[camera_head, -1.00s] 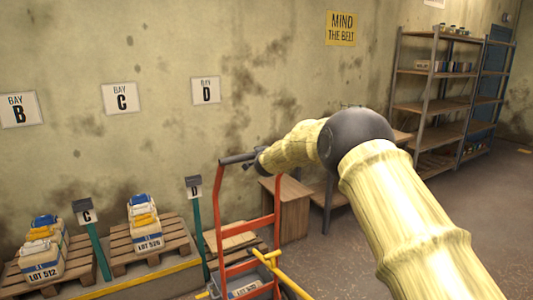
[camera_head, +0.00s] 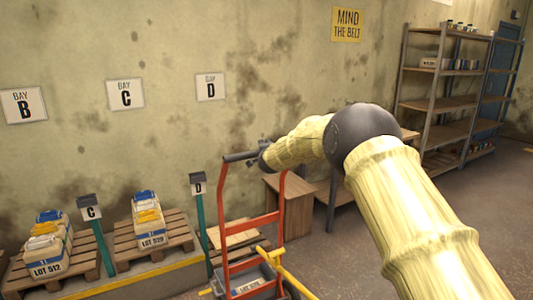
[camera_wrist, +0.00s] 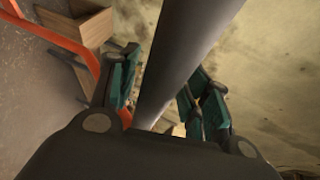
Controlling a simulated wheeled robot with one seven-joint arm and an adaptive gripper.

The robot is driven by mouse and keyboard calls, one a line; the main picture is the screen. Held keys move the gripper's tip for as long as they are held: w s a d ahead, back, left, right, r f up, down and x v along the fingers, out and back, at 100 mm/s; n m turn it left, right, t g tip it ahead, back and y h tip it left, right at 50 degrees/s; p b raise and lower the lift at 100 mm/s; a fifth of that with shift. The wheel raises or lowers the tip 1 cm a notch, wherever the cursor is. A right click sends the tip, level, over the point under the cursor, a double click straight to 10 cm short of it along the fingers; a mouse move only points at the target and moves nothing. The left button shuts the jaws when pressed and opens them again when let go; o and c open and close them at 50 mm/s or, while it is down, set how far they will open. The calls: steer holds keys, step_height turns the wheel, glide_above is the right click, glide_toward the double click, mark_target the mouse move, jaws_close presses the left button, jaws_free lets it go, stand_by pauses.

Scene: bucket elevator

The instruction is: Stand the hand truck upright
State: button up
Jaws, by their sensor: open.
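The hand truck (camera_head: 279,205) has an orange-red tube frame, a dark handle bar at the top and a yellow bar lower down. It stands near upright with a slight tilt; its foot is cut off by the lower edge. My gripper (camera_head: 262,155) is at the right end of the handle. In the wrist view, the dark bar (camera_wrist: 185,50) runs between the green fingers of my gripper (camera_wrist: 160,85). The fingers stand apart, one on each side; contact cannot be told.
A wooden cabinet (camera_head: 297,205) and shelves (camera_head: 440,105) stand behind. Open floor lies at right.

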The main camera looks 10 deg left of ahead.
steer(key=v, duration=1.1)
steer(key=shift+s+r, duration=0.2)
steer(key=shift+s, duration=0.1)
steer(key=shift+d, duration=0.1)
